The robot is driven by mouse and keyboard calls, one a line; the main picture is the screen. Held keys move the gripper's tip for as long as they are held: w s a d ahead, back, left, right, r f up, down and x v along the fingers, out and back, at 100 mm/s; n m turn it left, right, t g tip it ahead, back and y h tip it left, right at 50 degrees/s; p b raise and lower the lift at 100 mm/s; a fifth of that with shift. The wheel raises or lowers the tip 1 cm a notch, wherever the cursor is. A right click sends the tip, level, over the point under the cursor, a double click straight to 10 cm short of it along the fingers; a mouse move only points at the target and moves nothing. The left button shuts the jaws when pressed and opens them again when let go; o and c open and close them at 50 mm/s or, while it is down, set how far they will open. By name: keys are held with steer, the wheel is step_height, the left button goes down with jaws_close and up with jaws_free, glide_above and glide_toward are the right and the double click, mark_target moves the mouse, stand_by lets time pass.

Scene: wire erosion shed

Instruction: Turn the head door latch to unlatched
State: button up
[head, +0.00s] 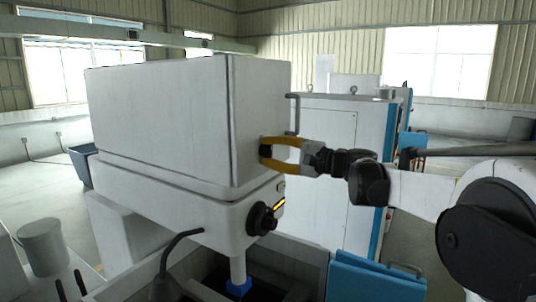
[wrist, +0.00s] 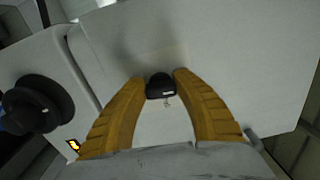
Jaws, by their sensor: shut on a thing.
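The head door latch (wrist: 160,87) is a small black piece on the pale grey door (wrist: 215,50) of the machine head. In the wrist view it sits between my yellow fingertips, which touch or nearly touch its two sides. In the head view, my gripper (head: 266,152) reaches from the right to the side face of the big white head (head: 165,120). Its fingers are closed around the latch, which shows only as a dark bit there. The fingers partly hide the latch, and I cannot tell its exact turn angle.
A grey bar handle (head: 294,115) stands on the door above my gripper. A black round knob (head: 262,219) is on the housing below, also in the wrist view (wrist: 30,105). A white and blue cabinet (head: 325,150) stands behind. A blue panel (head: 375,278) is at the lower right.

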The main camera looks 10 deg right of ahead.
steer(key=shift+n, duration=0.5)
steer(key=o, duration=1.2)
steer(key=v, duration=1.2)
steer(key=shift+a, duration=0.1)
